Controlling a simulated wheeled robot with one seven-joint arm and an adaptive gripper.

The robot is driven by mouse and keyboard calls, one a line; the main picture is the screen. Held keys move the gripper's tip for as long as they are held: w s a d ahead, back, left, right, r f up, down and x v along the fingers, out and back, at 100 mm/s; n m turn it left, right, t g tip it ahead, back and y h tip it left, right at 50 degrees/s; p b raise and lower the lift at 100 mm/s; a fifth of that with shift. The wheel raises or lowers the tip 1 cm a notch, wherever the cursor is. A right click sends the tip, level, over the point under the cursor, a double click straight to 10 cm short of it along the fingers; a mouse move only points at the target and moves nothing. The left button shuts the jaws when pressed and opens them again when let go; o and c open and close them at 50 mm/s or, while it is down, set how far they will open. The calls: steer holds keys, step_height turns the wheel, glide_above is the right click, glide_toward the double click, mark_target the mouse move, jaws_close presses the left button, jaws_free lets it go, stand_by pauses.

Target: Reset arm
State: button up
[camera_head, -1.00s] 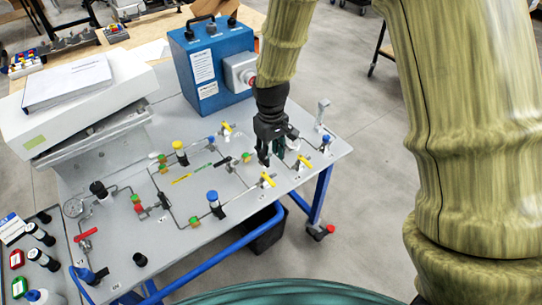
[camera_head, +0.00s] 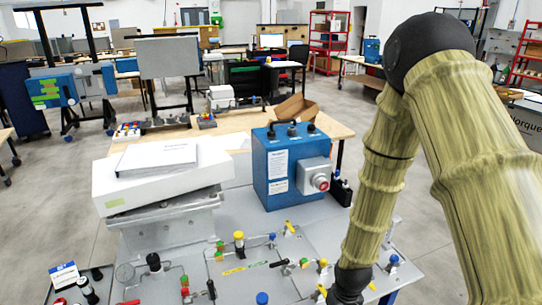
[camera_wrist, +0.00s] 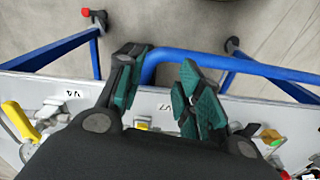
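My gripper (camera_wrist: 163,82) shows in the wrist view with its two green-padded fingers apart and nothing between them. It hangs over the near edge of the grey analyser panel (camera_wrist: 45,90), with the blue cart frame (camera_wrist: 200,60) and floor below. In the head view my arm comes down on the right to a dark wrist at the bottom edge; the fingers are out of that view. A yellow-handled valve (camera_wrist: 20,120) stands left of the gripper in the wrist view, and small fittings lie to the right.
The panel (camera_head: 240,285) carries several valves, gauges and tubes. A blue box (camera_head: 283,165) with a red button stands behind them, left of my arm. A white case (camera_head: 160,185) sits at the left. Open floor (camera_head: 425,190) lies right of the cart.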

steer(key=s+d+f+m+b, duration=0.1)
steer(key=s+d+f, duration=0.1)
steer(key=s+f, duration=0.6)
steer(key=s+d+f+m+b, duration=0.1)
steer(key=s+d+f+b, duration=0.1)
steer(key=s+f, duration=0.7)
steer(key=s, duration=0.6)
steer(key=shift+s+f+m, duration=0.25)
steer(key=shift+s+m, duration=0.05)
steer(key=shift+m, duration=0.1)
